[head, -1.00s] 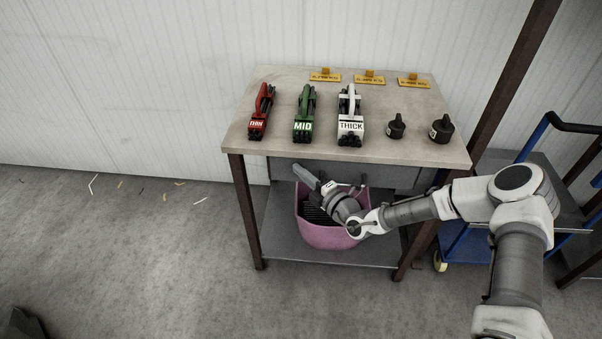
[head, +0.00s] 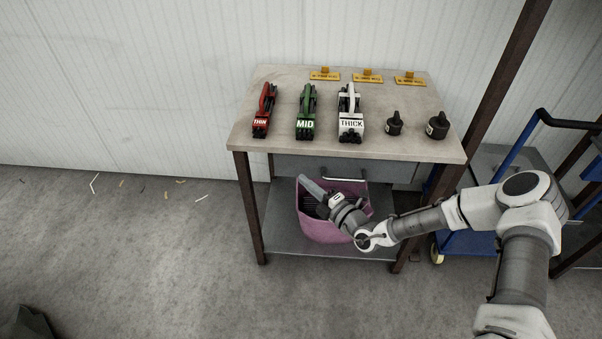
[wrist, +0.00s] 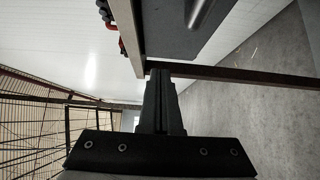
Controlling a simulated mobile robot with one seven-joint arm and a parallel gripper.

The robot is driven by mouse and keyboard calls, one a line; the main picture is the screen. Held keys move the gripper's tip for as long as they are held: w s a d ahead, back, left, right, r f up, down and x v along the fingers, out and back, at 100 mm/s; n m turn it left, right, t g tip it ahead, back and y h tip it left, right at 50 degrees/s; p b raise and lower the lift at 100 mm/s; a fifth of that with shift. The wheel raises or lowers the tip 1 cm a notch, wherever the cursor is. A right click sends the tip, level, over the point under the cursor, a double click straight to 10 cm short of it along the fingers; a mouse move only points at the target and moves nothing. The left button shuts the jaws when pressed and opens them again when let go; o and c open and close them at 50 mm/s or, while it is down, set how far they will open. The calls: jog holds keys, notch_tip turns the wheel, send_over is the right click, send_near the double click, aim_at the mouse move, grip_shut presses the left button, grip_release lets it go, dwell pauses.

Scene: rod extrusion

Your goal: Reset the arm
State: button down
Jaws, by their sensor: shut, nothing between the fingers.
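My gripper (head: 311,187) is in front of the table, below the tabletop. In the head view it overlaps the upper left part of the pink bin, and its tip points up and left. In the wrist view my gripper (wrist: 160,80) shows its fingers together, with nothing between them. The underside of the table edge and a grey drawer front (wrist: 185,25) with a handle show beyond the fingertips. My arm reaches in from the right, bent at the elbow.
The table (head: 400,152) carries a red THIN tool (head: 264,112), a green MID tool (head: 306,113), a white THICK tool (head: 350,115), two black nozzles (head: 394,125) and yellow tags (head: 367,76). The pink bin (head: 325,229) stands on the lower shelf. A blue cart (head: 480,245) is at right. Floor left is mostly clear.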

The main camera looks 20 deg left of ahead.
jog(key=p+v, duration=0.1)
jog(key=v, duration=0.7)
jog(key=s+d+r+n+g+h, duration=0.25)
jog(key=s+r+n+g, duration=0.45)
jog(key=n, duration=0.6)
jog(key=s+d+r+n+g+h, duration=0.2)
jog(key=s+d+r+n+g, duration=0.15)
jog(key=r+n, duration=0.65)
jog(key=s+d+r+n+t+h, duration=0.3)
jog(key=s+d+r+n+h, duration=0.25)
jog(key=d+r+n, duration=0.35)
jog(key=s+d+r+n+t+h, duration=0.45)
jog(key=s+d+r+n, duration=0.2)
jog(key=d+n, duration=0.35)
notch_tip(320, 180, up, 14)
jog(key=p, duration=1.4)
jog(key=shift+w+g+h, duration=0.2)
jog(key=shift+g+h, duration=0.1)
jog(key=shift+h, duration=0.15)
jog(key=shift+d+r, duration=0.1)
jog(key=shift+r, duration=0.05)
